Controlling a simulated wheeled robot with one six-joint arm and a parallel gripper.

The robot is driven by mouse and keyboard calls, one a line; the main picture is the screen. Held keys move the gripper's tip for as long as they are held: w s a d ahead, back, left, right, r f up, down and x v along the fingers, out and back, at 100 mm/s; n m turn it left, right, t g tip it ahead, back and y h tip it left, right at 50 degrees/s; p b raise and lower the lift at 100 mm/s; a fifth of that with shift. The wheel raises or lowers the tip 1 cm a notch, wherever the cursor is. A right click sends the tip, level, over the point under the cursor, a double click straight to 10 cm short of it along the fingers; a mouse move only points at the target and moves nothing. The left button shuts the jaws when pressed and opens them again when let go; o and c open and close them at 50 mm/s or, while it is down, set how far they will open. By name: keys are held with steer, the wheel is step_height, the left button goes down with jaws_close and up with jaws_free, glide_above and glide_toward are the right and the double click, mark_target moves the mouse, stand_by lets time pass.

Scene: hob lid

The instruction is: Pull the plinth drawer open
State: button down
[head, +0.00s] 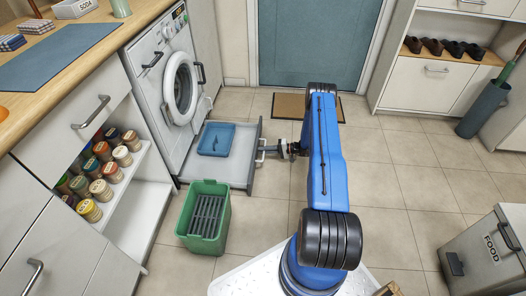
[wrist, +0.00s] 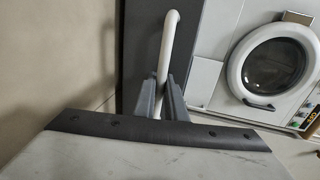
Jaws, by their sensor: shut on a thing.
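The plinth drawer (head: 240,179) is a low grey drawer under the washing machine. It stands pulled out over the floor, with a blue tray (head: 216,139) inside it. Its pale bar handle (head: 260,155) is on the front panel, facing right. My gripper (head: 283,149) is at that handle. In the wrist view the two fingers (wrist: 171,98) are closed around the white handle bar (wrist: 167,50), with the dark drawer front (wrist: 138,45) behind it.
A green crate (head: 183,233) stands on the floor just in front of the drawer. The washing machine (head: 160,85) is above the drawer. A brown doormat (head: 289,107) lies by the blue door.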

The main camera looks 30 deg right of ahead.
steer(key=c, duration=1.8)
jaws_free()
steer(key=shift+d, duration=0.1)
steer(key=v, duration=1.7)
steer(key=shift+s+d, duration=0.1)
steer(key=shift+d, duration=0.05)
